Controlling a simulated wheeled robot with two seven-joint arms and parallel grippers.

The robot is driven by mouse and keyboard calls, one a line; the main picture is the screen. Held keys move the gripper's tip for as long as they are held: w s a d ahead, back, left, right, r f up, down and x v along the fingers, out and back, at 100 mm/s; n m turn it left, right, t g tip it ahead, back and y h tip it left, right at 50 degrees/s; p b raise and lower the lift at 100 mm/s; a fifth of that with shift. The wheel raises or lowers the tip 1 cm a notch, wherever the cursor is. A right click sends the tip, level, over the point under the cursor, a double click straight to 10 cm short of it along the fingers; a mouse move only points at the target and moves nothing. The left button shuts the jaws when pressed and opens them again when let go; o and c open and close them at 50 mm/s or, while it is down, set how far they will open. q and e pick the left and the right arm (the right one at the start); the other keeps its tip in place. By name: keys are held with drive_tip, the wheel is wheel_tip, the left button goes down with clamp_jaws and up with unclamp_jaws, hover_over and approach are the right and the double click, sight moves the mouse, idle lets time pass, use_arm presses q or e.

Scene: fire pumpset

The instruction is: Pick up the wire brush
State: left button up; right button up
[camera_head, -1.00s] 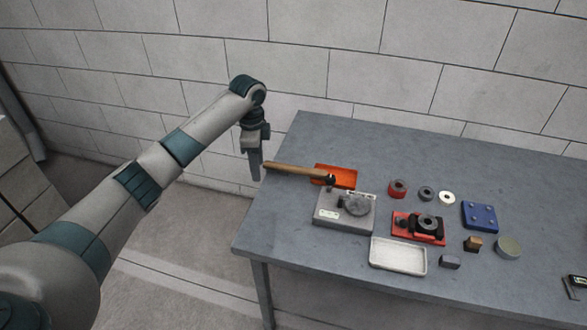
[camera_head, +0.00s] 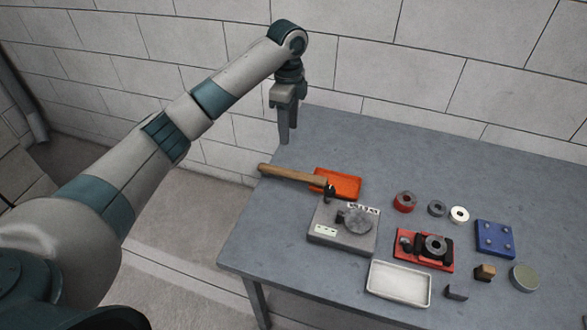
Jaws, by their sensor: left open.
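A tool with a wooden handle (camera_head: 290,173) and a dark head lies at the table's left side. Its head end is at the orange tray, and the handle's free end points to the left edge. It may be the wire brush, but its bristles cannot be made out. My left gripper (camera_head: 284,141) is open and empty, fingers pointing down, beyond the handle near the table's far left corner. It looks apart from the handle. My right gripper is not in view.
The orange tray (camera_head: 340,184), grey instrument box (camera_head: 325,235), white tray (camera_head: 399,298), red fixture (camera_head: 437,264) and blue plate (camera_head: 494,241) stand on the grey table (camera_head: 270,235). Several rings and small blocks lie at right. The far table strip is clear; a block wall stands behind.

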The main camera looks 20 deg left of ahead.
use_arm(q)
drive_tip(key=p, duration=0.4)
hover_over(289, 172)
drive_tip(key=f, duration=1.1)
drive_tip(key=shift+w+a, duration=0.15)
drive_tip(key=shift+w, duration=0.05)
drive_tip(key=shift+f, duration=0.45)
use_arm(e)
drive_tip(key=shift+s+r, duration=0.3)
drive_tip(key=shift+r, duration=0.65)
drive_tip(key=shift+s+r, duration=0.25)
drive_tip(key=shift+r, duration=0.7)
use_arm(q)
drive_tip(key=shift+s+f+p, duration=0.1)
drive_tip(key=shift+f+p, duration=0.35)
drive_tip(key=shift+f, duration=0.1)
drive_tip(key=f, duration=0.1)
drive_tip(key=f+p, duration=0.1)
drive_tip(key=f, duration=0.1)
drive_tip(key=shift+s+d, duration=0.1)
drive_tip(key=shift+d, duration=0.1)
drive_tip(key=shift+f, duration=0.6)
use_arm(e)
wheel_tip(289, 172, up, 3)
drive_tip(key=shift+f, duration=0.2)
